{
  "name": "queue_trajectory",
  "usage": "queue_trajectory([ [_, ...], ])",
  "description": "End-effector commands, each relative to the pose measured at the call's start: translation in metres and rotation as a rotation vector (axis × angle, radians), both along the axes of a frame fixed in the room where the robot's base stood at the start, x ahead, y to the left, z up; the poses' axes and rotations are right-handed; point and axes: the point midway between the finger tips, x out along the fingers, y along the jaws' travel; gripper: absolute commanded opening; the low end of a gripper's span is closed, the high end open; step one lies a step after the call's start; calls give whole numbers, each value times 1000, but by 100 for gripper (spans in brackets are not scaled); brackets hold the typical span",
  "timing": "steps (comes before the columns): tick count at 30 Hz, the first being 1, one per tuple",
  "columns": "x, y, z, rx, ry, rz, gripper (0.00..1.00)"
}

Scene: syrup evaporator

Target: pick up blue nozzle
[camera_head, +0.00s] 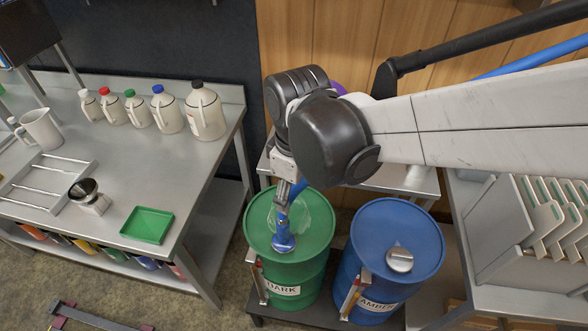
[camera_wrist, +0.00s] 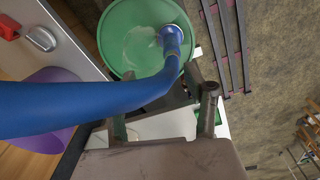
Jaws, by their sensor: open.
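The blue nozzle (camera_head: 284,237) points down over the top of the green drum (camera_head: 316,225), its round end at or close to the lid; exact contact is unclear. In the wrist view the nozzle (camera_wrist: 172,38) is at the end of a thick blue hose (camera_wrist: 75,106) that comes in from the left and bends up. My gripper (camera_wrist: 165,80) is open. Its two fingers are on either side of the bend, with the blue piece crossing between or in front of them. In the head view my gripper (camera_head: 286,182) is just above the nozzle, partly hiding its upper part.
A blue drum (camera_head: 420,231) with a silver cap (camera_head: 399,259) stands to the right. A steel table (camera_head: 190,170) at left holds several jugs and a green tray (camera_head: 147,224). A rack (camera_head: 520,245) is at far right. A purple container (camera_wrist: 45,140) shows in the wrist view.

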Motion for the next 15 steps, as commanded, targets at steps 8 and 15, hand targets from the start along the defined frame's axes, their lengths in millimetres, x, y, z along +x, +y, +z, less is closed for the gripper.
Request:
queue_trajectory([
  [8,-7,31,-18,-41,61,149,48],
  [15,-7,32,-52,-42,63,153,48],
])
